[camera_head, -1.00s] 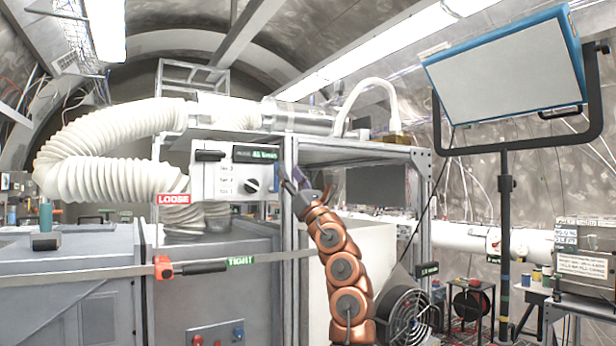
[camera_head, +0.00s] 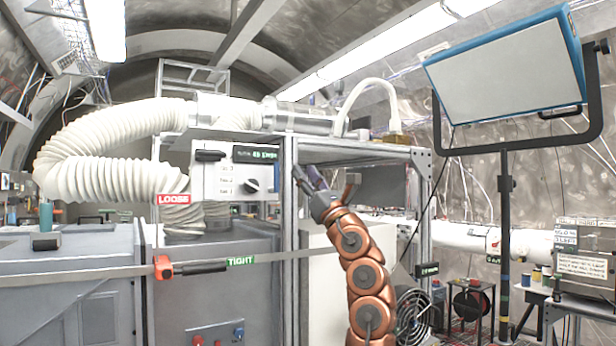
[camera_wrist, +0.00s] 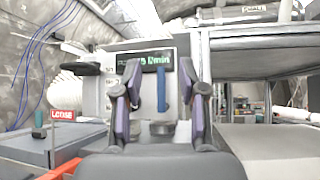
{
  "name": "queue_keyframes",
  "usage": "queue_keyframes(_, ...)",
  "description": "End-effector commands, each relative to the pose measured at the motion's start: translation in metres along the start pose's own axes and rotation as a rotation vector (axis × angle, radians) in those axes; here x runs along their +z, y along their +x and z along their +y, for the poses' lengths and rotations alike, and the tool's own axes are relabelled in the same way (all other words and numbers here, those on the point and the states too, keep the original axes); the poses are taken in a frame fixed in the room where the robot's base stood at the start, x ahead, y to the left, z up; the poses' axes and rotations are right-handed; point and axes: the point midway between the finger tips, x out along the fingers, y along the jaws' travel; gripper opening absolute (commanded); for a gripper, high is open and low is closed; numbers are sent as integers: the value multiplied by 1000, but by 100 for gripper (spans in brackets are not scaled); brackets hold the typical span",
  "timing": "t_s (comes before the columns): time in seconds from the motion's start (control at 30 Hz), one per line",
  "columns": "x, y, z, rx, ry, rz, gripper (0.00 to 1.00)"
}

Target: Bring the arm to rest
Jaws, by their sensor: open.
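My copper-jointed arm rises from the lower middle of the head view. My gripper (camera_head: 308,180) is at its top, pointing up and left, in front of the metal frame and to the right of the control box (camera_head: 226,178). In the wrist view my gripper (camera_wrist: 160,100) has its two purple-padded fingers apart with nothing between them. The control box (camera_wrist: 117,68) with its green display is ahead, beyond the fingers, with a clear gap in the head view. A blue upright piece shows on the box between the fingers.
A metal frame (camera_head: 430,200) stands behind my arm. A grey cabinet (camera_head: 215,290) with a red-ended lever (camera_head: 163,267) is at left. A white ribbed hose (camera_head: 110,180) curves above it. A fan (camera_head: 412,315) is low behind my arm. A lamp stand (camera_head: 505,230) is at right.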

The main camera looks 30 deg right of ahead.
Motion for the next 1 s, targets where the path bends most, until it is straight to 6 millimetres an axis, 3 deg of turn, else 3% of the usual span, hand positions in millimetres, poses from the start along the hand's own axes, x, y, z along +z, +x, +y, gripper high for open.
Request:
queue_keyframes(0.77, 5, -4, 0, 0, 2, -2, 41)
queue_keyframes(0.87, 12, -3, -7, -9, 34, -21, 41)
queue_keyframes(1.0, 35, 0, -35, -49, 177, -97, 41)
